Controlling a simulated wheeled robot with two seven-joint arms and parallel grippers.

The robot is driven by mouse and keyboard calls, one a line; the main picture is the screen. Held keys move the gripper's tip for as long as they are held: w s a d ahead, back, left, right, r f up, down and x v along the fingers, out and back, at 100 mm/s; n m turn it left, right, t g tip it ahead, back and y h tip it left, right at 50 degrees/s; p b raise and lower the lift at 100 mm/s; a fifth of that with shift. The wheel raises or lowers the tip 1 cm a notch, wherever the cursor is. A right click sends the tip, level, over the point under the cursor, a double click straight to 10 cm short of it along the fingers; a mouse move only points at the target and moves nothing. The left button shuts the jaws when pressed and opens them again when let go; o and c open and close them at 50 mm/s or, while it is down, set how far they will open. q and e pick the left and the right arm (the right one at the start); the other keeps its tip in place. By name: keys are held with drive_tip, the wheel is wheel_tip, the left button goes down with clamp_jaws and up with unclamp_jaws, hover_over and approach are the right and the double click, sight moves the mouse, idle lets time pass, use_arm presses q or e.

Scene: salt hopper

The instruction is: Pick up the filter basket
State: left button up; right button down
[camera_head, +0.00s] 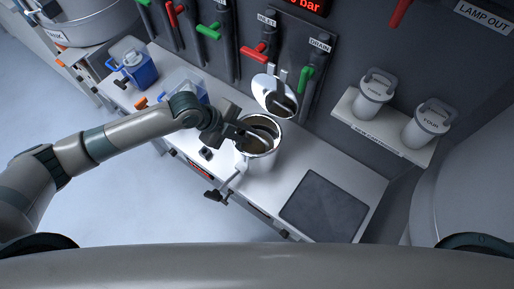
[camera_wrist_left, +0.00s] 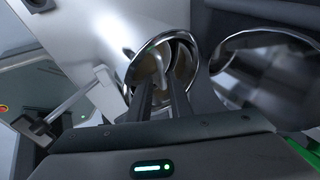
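A round metal housing (camera_head: 262,154) stands on the white bench, its mouth facing up. Its shiny rim (camera_wrist_left: 133,72) also shows in the left wrist view. Inside lies a brownish round interior (camera_wrist_left: 181,62) with pale curved parts; I cannot tell for certain which part is the filter basket. My left gripper (camera_head: 240,134) is at the housing's left rim in the head view. In the left wrist view its two dark fingers (camera_wrist_left: 161,85) point into the mouth with a gap between them. Whether they touch anything inside is hidden. My right gripper is out of view.
The round lid (camera_head: 272,96) stands open behind the housing. A clamp handle (camera_head: 222,190) juts out at the front left. Blue-based containers (camera_head: 140,70) stand to the left. A dark mat (camera_head: 324,207) lies empty at right. White canisters (camera_head: 372,95) sit on a wall shelf.

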sight(256, 137)
use_arm(q)
drive_tip(key=shift+w+d+f+p, duration=0.15)
drive_tip(key=shift+d+f+p, duration=0.1)
drive_tip(key=shift+d+p, duration=0.2)
drive_tip(key=p+x, duration=0.1)
drive_tip(key=x, duration=0.1)
drive_tip(key=shift+w+d+f+p, duration=0.1)
drive_tip(key=shift+d+f+p, duration=0.1)
drive_tip(key=shift+f+p, duration=0.1)
drive_tip(key=shift+w+d+f, duration=0.15)
drive_tip(key=shift+d+f, duration=0.2)
drive_tip(key=shift+f, duration=0.25)
drive_tip(key=c, duration=0.4)
clamp_jaws()
idle(0.4)
